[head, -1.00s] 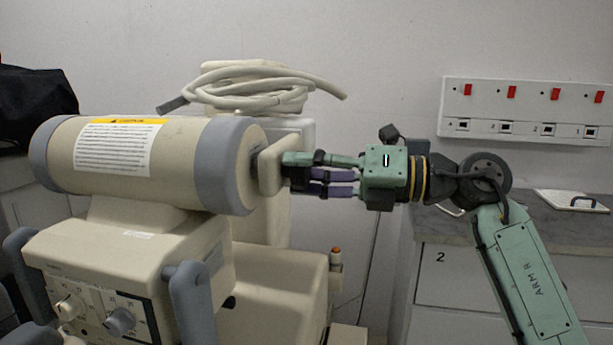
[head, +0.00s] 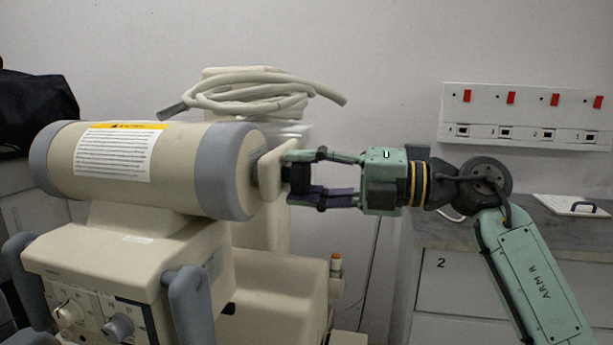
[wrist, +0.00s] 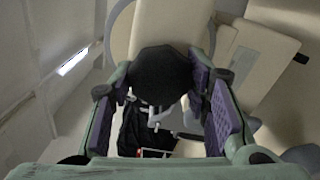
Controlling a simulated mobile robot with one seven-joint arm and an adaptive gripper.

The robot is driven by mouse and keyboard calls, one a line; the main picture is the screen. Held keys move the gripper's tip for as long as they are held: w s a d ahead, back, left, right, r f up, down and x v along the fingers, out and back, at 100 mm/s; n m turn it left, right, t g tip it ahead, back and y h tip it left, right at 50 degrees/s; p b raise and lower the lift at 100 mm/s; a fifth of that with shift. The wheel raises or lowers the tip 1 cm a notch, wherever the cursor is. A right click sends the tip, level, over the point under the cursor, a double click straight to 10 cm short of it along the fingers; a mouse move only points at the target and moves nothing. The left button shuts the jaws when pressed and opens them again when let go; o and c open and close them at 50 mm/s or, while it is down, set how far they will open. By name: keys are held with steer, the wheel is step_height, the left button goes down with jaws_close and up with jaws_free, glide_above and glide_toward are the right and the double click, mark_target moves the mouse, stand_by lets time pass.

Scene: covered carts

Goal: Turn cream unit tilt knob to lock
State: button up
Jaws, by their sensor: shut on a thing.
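The cream unit (head: 190,165) is at the left in the head view, a cream cylinder with grey end bands on a boxy body. A thick cream plate (head: 270,172) sticks out at its right end, with a dark knob (head: 300,181) on its outer side. My gripper (head: 293,178) reaches in level from the right. Its fingers lie above and below the knob and are shut on it. In the wrist view the knob (wrist: 165,80) is a black, many-sided disc between my gripper's purple-padded fingers (wrist: 164,92). No lock marking is readable.
Coiled pale hose (head: 250,98) lies on top behind the unit. A grey handle (head: 190,305) and front dials (head: 118,327) are below. A counter (head: 480,228) with drawers and a wall panel (head: 525,115) with red switches are at the right.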

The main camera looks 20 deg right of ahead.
steer(key=shift+d, duration=0.1)
steer(key=o, duration=1.2)
steer(key=shift+c, duration=0.2)
steer(key=v, duration=1.2)
